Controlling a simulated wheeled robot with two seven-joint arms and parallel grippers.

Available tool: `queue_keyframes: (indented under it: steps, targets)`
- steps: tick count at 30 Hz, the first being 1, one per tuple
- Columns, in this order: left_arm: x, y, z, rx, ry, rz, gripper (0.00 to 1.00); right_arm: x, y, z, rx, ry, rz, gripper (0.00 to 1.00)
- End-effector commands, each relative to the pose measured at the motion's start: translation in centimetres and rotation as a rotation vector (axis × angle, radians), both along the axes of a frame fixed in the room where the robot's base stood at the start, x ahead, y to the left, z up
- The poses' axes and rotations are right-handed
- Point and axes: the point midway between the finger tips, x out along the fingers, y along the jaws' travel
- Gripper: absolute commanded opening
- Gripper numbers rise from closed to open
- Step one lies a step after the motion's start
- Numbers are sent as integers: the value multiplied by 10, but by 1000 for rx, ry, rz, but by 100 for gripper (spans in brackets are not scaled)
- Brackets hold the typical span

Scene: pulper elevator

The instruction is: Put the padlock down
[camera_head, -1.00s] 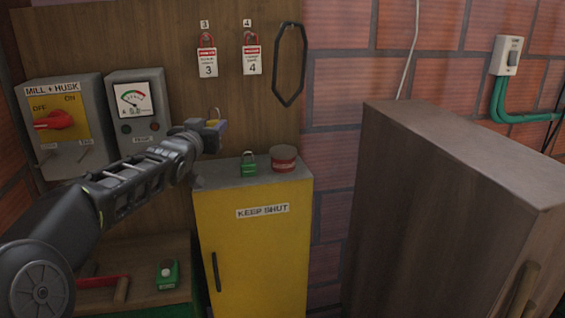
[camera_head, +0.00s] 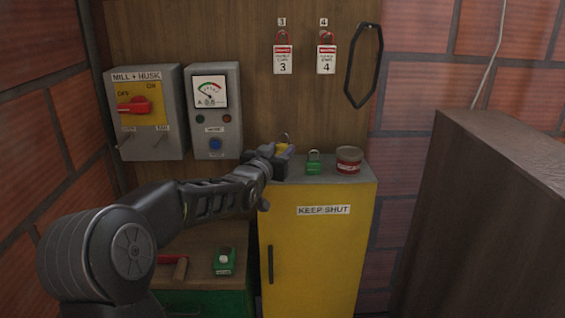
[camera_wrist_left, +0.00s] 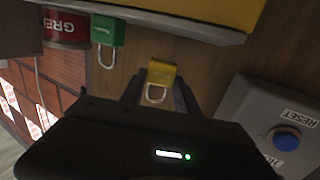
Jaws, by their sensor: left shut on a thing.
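My left gripper (camera_head: 283,152) is shut on a yellow padlock (camera_wrist_left: 161,76), which shows between its fingers in the left wrist view. In the head view the padlock (camera_head: 284,146) is small and partly hidden by the gripper, at the left end of the yellow cabinet's grey top (camera_head: 334,178). I cannot tell whether the padlock touches the top. A green padlock (camera_head: 314,163) stands on the top to the right, apart from my gripper. It also shows in the left wrist view (camera_wrist_left: 106,31). My right gripper is not in view.
A red-and-grey tin (camera_head: 348,160) stands right of the green padlock. A grey meter box (camera_head: 213,110) is close left of my gripper. A brown cabinet (camera_head: 490,210) stands at right.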

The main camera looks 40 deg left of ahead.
Motion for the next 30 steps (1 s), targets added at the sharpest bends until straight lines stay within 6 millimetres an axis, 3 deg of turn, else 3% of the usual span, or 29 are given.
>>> queue_keyframes:
  steps: [9, 18, 30]
  targets:
    - [0, 0, -2, 0, -1, 0, 0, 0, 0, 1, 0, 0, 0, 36]
    - [0, 0, -36, -1, 0, 1, 0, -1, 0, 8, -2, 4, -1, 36]
    - [0, 0, -41, 1, -3, 1, 0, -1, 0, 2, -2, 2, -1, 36]
